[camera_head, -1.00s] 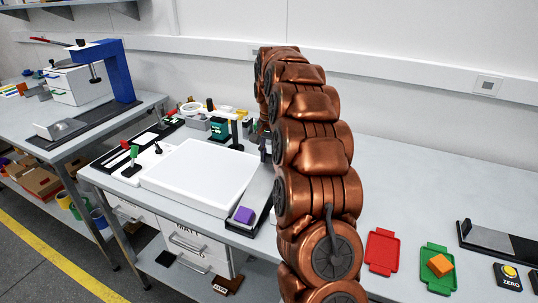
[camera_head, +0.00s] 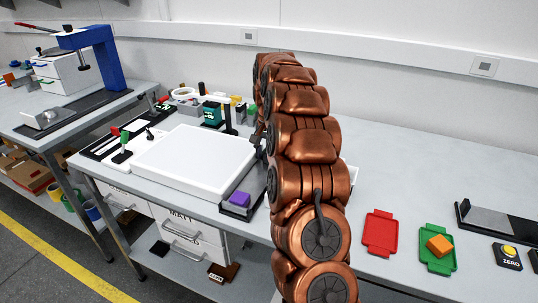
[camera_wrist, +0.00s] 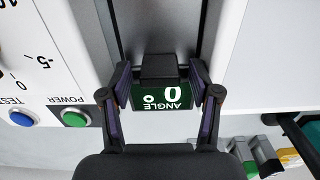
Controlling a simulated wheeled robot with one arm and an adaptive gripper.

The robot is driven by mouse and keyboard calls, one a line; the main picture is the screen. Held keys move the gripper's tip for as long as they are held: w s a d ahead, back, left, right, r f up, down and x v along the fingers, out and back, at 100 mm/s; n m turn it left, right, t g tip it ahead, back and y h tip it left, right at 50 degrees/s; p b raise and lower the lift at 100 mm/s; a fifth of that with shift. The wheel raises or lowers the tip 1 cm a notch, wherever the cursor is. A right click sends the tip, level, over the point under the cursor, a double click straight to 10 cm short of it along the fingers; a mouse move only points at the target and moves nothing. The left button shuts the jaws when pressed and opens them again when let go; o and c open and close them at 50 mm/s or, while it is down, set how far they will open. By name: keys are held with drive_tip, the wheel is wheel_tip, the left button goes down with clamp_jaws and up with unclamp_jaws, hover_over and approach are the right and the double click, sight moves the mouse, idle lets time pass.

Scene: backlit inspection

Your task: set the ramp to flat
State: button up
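In the wrist view, a small green display (camera_wrist: 162,96) reads ANGLE 0 with a degree mark, upside down, under a black block at the end of a dark track (camera_wrist: 158,25). My gripper (camera_wrist: 161,68) is open, with one finger on each side of this block and display; small gaps show beside the block. In the head view, my arm hides most of the gripper, which is by the right end of the white light box (camera_head: 195,160). I cannot make out for certain which part is the ramp, or its tilt.
A white panel (camera_wrist: 35,50) with a scale, a green POWER button (camera_wrist: 75,119) and a blue TEST button (camera_wrist: 21,119) is beside the gripper.

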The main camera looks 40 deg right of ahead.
drive_tip(key=shift+r, duration=0.1)
drive_tip(key=shift+s+a+r+p, duration=0.55)
drive_tip(key=shift+a+r+p, duration=0.35)
drive_tip(key=shift+r, duration=3.6)
drive_tip(key=shift+s+a+r+p, duration=0.55)
drive_tip(key=shift+a+r+p, duration=0.3)
drive_tip(key=shift+r, duration=3.6)
drive_tip(key=s+a+n, duration=0.6)
drive_tip(key=s+a, duration=0.8)
drive_tip(key=a, duration=0.2)
drive_tip(key=shift+s+a+f+g+p, duration=0.2)
drive_tip(key=shift+a+f+g+p, duration=0.1)
drive_tip(key=shift+g+p, duration=0.15)
